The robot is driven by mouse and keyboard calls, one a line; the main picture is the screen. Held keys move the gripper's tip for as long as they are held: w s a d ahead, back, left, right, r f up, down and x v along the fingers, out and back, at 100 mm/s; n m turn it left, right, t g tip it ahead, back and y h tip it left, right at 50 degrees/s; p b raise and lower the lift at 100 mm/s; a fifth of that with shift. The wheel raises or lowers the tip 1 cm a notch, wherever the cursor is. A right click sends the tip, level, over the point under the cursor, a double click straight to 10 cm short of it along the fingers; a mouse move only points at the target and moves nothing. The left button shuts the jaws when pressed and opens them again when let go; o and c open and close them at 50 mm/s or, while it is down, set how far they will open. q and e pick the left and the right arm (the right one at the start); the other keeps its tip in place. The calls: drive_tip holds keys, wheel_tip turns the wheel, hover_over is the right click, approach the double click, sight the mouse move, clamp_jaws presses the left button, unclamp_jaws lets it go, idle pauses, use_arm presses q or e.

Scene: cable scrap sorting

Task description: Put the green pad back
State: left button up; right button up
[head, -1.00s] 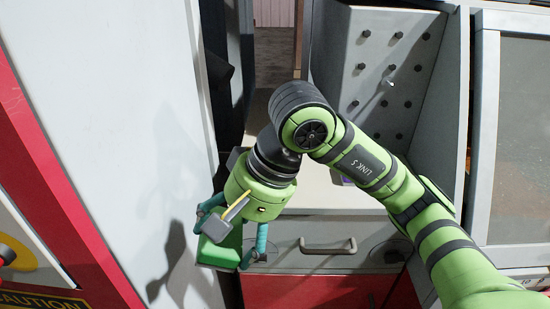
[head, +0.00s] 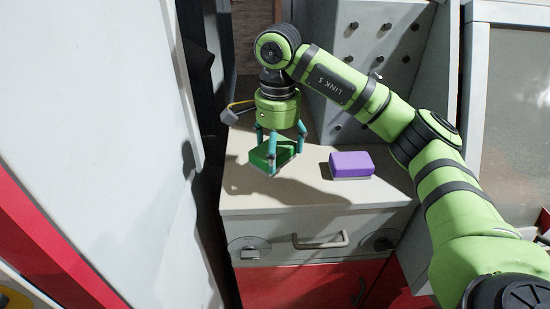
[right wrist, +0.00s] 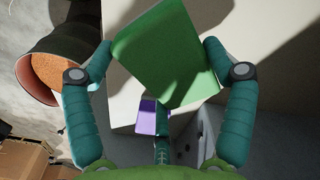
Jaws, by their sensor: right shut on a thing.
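My right gripper (head: 278,160) is shut on the green pad (head: 264,155) and holds it over the cabinet top (head: 300,198), left of the purple pad. In the right wrist view the green pad (right wrist: 166,55) sits between the two teal fingers, a little tilted. Whether the pad touches the cabinet top is hard to tell; a shadow lies beside it. The purple pad (head: 351,165) rests on the cabinet top to the right, and part of it shows in the right wrist view (right wrist: 146,117). My left gripper is not in view.
A grey panel with several dark pegs (head: 385,50) stands behind the cabinet top. A drawer handle (head: 320,241) is on the cabinet's front. A tall white panel (head: 110,130) stands close on the left. The cabinet top's front strip is clear.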

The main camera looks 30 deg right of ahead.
drive_tip(key=shift+w+d+f+p, duration=0.15)
drive_tip(key=shift+w+f, duration=0.1)
drive_tip(key=shift+w, duration=0.2)
drive_tip(key=shift+w+d+f+p, duration=0.15)
drive_tip(key=shift+w+f, duration=0.1)
drive_tip(key=shift+w, duration=0.2)
wheel_tip(320, 180, down, 4)
drive_tip(key=shift+r+p, duration=0.15)
drive_tip(key=shift+p, duration=0.85)
drive_tip(key=shift+f, duration=0.25)
drive_tip(key=o, duration=0.9)
drive_tip(key=shift+c, duration=0.2)
